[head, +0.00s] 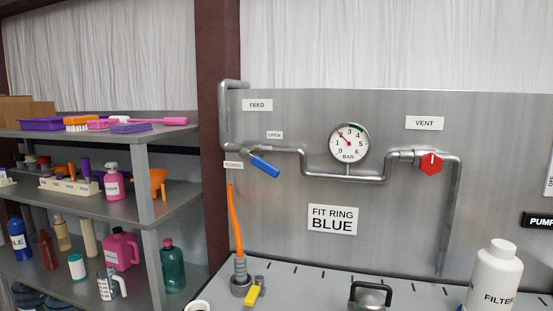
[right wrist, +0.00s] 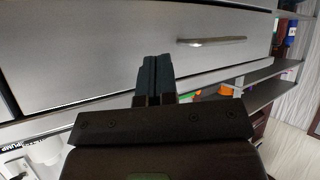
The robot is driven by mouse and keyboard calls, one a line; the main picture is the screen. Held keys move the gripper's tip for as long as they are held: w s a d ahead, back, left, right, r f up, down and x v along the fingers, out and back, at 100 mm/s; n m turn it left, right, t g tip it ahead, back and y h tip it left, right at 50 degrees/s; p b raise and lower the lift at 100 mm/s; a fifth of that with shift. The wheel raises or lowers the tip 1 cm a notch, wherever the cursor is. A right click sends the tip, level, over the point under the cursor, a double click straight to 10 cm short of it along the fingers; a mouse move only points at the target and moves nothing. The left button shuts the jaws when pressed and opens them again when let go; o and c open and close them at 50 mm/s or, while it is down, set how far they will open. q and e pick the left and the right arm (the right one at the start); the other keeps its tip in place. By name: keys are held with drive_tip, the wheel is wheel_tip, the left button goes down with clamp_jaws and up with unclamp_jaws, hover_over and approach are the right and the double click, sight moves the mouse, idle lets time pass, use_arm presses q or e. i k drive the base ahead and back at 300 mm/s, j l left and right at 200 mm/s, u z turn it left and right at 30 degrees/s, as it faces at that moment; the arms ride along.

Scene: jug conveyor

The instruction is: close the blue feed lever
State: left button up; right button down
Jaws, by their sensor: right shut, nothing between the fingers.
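The blue feed lever (head: 265,167) is on the grey pipe at the left of the steel panel in the head view. It slants down to the right from its pivot, between the OPEN label (head: 274,134) above and the CLOSED label (head: 233,165) at its left. The FEED sign (head: 257,105) is above it. No gripper shows in the head view. My right gripper (right wrist: 154,62) shows in the right wrist view, shut and empty, in front of a grey drawer front. My left gripper is not in view.
A pressure gauge (head: 349,143) and a red vent valve (head: 431,163) are on the same pipe. An orange hose (head: 236,220) rises below the lever. A white filter housing (head: 495,270) stands at right. Loaded shelves (head: 180,207) stand at left. A drawer handle (right wrist: 212,41) shows in the wrist view.

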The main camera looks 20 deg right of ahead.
sight(244, 153)
drive_tip(key=i+j+z, duration=0.25)
drive_tip(key=j+z, duration=0.2)
drive_tip(key=j, duration=0.25)
drive_tip(key=i+j+z, duration=0.1)
drive_tip(key=j+z, duration=0.15)
drive_tip(key=j, duration=0.15)
